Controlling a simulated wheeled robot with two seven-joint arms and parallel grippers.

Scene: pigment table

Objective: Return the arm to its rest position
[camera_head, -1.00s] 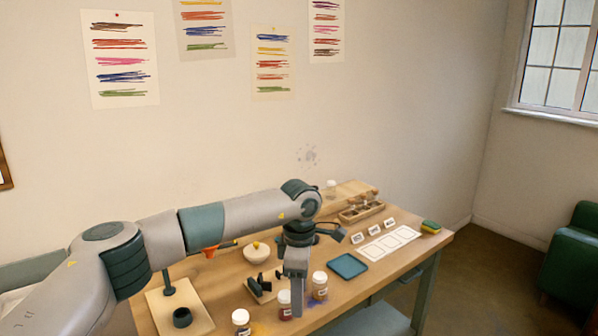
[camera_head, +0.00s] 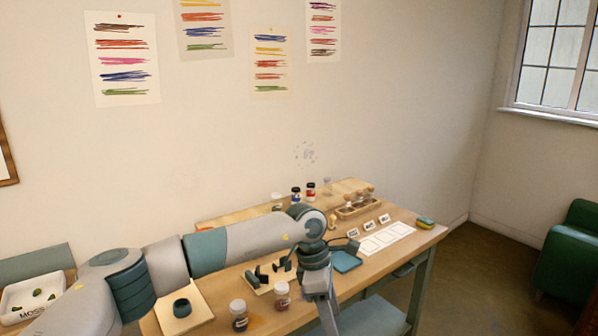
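My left arm reaches in from the left across the pigment table, low in the head view. Its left gripper (camera_head: 328,318) points down over the table's front part, right of the jars. The fingers are seen edge-on, so I cannot tell whether they are open or shut, and I see nothing held. My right gripper is not in view. A pigment jar (camera_head: 239,313) and a second jar (camera_head: 282,293) stand upright near the front edge, left of the gripper. The blue tray (camera_head: 347,262) is partly covered by my wrist.
A white card (camera_head: 387,238), small label signs (camera_head: 369,226), a sponge (camera_head: 426,222) and a wooden rack (camera_head: 356,207) are on the right. Dark-labelled jars (camera_head: 296,194) stand at the back. A black cup (camera_head: 181,308) and a tray marked MOSS (camera_head: 38,297) are at left.

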